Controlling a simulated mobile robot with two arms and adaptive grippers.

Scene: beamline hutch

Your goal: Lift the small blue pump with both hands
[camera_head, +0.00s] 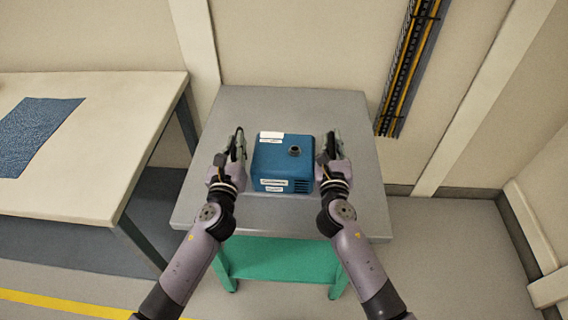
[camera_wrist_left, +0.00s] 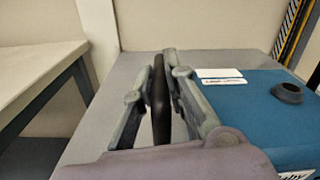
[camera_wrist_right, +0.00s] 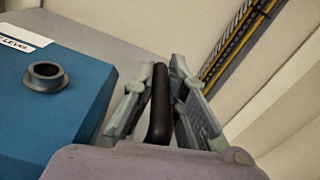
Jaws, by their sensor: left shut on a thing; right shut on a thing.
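The small blue pump (camera_head: 275,160) is a boxy blue unit with white labels and a dark round port on top. It is upright over the middle of the grey table (camera_head: 338,108); I cannot tell whether its base touches the top. My left gripper (camera_head: 238,142) is at its left side, shut on a black handle bar (camera_wrist_left: 160,105). My right gripper (camera_head: 331,143) is at its right side, shut on another black handle bar (camera_wrist_right: 159,108). Where the bars join the pump is hidden.
A pale bench (camera_head: 105,125) with a dark blue mat (camera_head: 35,130) stands at the left, with a gap before the grey table. A green lower shelf (camera_head: 285,258) is under the table. A cable tray (camera_head: 408,70) runs up the wall behind on the right.

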